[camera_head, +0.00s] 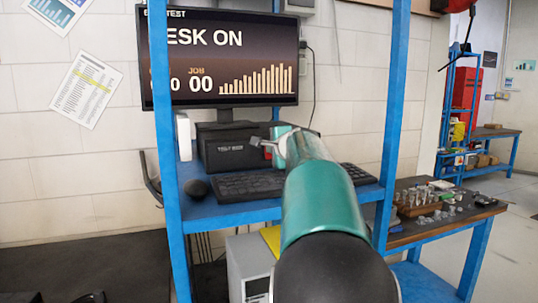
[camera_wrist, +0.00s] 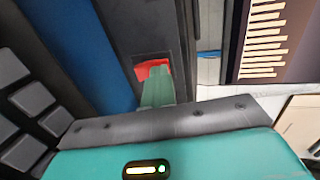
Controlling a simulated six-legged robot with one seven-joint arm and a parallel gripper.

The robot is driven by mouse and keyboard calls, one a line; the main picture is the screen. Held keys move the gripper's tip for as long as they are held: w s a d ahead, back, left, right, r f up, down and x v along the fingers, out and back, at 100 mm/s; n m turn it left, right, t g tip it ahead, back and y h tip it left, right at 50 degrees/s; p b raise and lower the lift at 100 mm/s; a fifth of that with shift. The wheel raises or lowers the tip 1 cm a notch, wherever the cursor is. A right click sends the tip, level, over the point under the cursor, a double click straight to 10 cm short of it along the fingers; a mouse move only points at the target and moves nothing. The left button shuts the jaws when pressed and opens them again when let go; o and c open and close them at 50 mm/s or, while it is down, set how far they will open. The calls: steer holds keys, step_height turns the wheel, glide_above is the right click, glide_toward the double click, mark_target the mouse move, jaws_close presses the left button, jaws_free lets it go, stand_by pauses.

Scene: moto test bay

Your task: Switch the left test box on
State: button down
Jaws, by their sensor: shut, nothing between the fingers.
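A black box (camera_head: 225,148) with pale lettering sits on the blue shelf below the monitor; my arm hides its right part. In the wrist view, a red switch (camera_wrist: 150,69) shows on a dark box face (camera_wrist: 155,28). My gripper (camera_wrist: 158,76) is shut and empty, its tip overlapping the lower part of the red switch. I cannot tell whether it touches. In the head view my gripper (camera_head: 262,143) is in front of the box.
The monitor (camera_head: 180,85) reads "ESK ON", its left edge behind a blue post (camera_head: 160,150). A keyboard (camera_head: 245,186) and mouse (camera_head: 197,188) lie in front of the box. Another blue post (camera_head: 395,110) stands right of my arm. A bench with small parts (camera_head: 430,200) is at right.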

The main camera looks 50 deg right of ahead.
steer(key=shift+f, duration=0.15)
steer(key=shift+s+a+f, duration=0.15)
steer(key=shift+s+a, duration=0.1)
steer(key=shift+s, duration=0.1)
steer(key=shift+v, duration=0.9)
steer(key=shift+s+a, duration=0.5)
steer(key=shift+s, duration=0.4)
steer(key=shift+s+a, duration=0.5)
steer(key=shift+s, duration=0.35)
steer(key=shift+s+a, duration=0.5)
steer(key=shift+s, duration=0.4)
steer(key=shift+w, duration=0.1)
